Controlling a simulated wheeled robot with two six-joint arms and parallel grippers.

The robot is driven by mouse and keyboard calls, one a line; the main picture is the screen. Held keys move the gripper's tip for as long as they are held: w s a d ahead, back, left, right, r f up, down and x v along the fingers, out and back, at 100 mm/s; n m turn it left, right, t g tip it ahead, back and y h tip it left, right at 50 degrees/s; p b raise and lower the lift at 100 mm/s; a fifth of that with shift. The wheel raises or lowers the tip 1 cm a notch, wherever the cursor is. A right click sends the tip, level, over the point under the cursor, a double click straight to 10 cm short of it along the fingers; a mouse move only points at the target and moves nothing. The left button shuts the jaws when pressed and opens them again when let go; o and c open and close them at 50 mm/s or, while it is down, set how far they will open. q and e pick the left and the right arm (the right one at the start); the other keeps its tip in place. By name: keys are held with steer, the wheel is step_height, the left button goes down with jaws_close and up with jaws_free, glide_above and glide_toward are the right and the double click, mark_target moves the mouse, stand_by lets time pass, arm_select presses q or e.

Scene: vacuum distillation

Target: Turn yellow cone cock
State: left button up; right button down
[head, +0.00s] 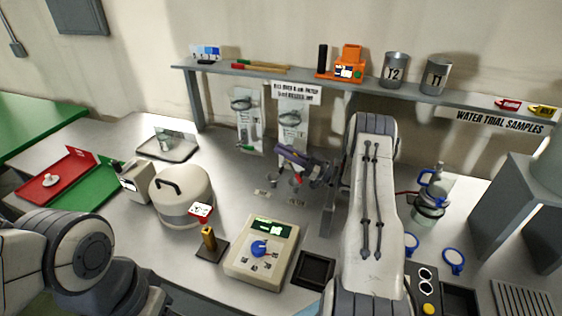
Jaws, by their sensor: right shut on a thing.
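My right arm reaches up from the bottom toward the back wall. Its gripper (290,154) is at the table's back middle, in front of the hanging printed sheets. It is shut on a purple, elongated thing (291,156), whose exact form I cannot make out. Small reddish parts (297,180) show just below the gripper. I cannot pick out a yellow cone cock with certainty; the hand may hide it. A small yellow item (543,111) lies beside a red one (509,105) on the shelf at right. My left arm shows at lower left; its gripper is out of view.
A shelf (225,75) spans the back with grey cans (395,70) and an orange device (350,62). A round lidded vessel (182,195), brass block (208,238) and beige instrument (265,252) stand in front. Blue-topped glassware (430,200) stands right of my arm.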

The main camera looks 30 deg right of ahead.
arm_select(q)
steer(key=shift+f, duration=0.4)
arm_select(e)
steer(key=shift+s, duration=0.1)
steer(key=c, duration=0.9)
jaws_free()
steer(key=shift+d, duration=0.1)
arm_select(q)
steer(key=shift+r, duration=0.1)
